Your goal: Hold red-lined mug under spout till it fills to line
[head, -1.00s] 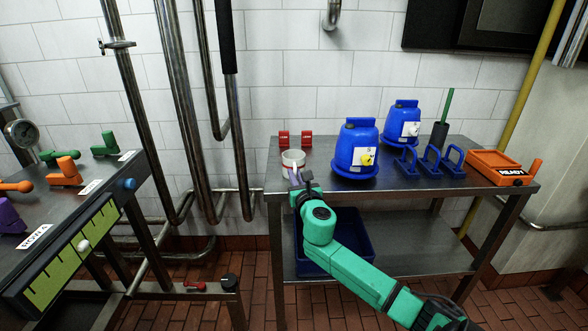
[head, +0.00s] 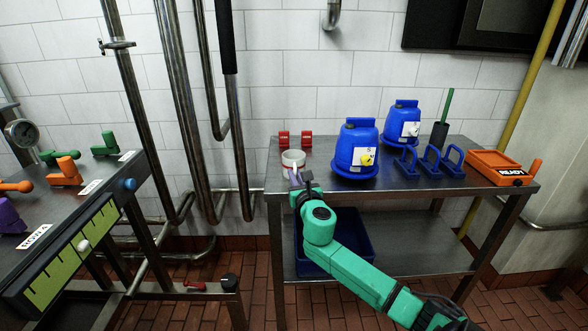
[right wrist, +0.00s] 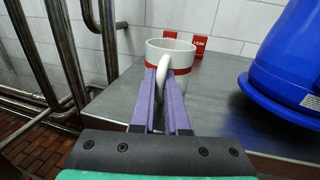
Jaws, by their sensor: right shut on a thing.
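The white mug with a red line (head: 293,158) stands on the left end of the steel table. It also shows in the right wrist view (right wrist: 181,62), upright, with its handle toward me. My right gripper (head: 297,178) is at the mug's near side. In the right wrist view my right gripper's purple fingers (right wrist: 161,88) are shut on the mug's handle. My left gripper is not in view.
The steel table (head: 270,160) also holds two red tags (head: 295,139), several blue brackets (head: 430,160), a dark holder with a green stick (head: 440,134), and an orange "READY" tray (head: 496,166). A blue bin (head: 362,246) sits below. Bare tabletop lies before the dispensers.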

